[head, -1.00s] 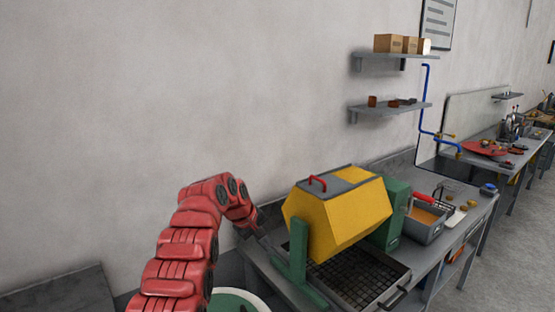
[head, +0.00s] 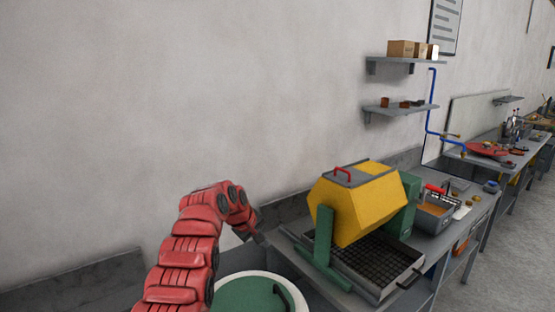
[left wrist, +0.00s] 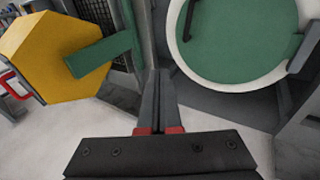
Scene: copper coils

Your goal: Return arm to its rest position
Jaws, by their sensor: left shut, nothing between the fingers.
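My left arm comes up from the bottom of the head view, bends over and points down to the right. Its gripper (head: 262,240) is over the left end of the workbench, beside the yellow drum and apart from it. In the left wrist view the two fingers (left wrist: 157,100) are together with nothing between them. My right gripper is in neither view.
A yellow tumbling drum (head: 350,208) on a green stand sits over a black grid tray (head: 385,262) on the grey bench. A round green-topped white container (head: 245,295) is close below my arm. Wall shelves (head: 400,109) hang above the bench. The left wall is bare.

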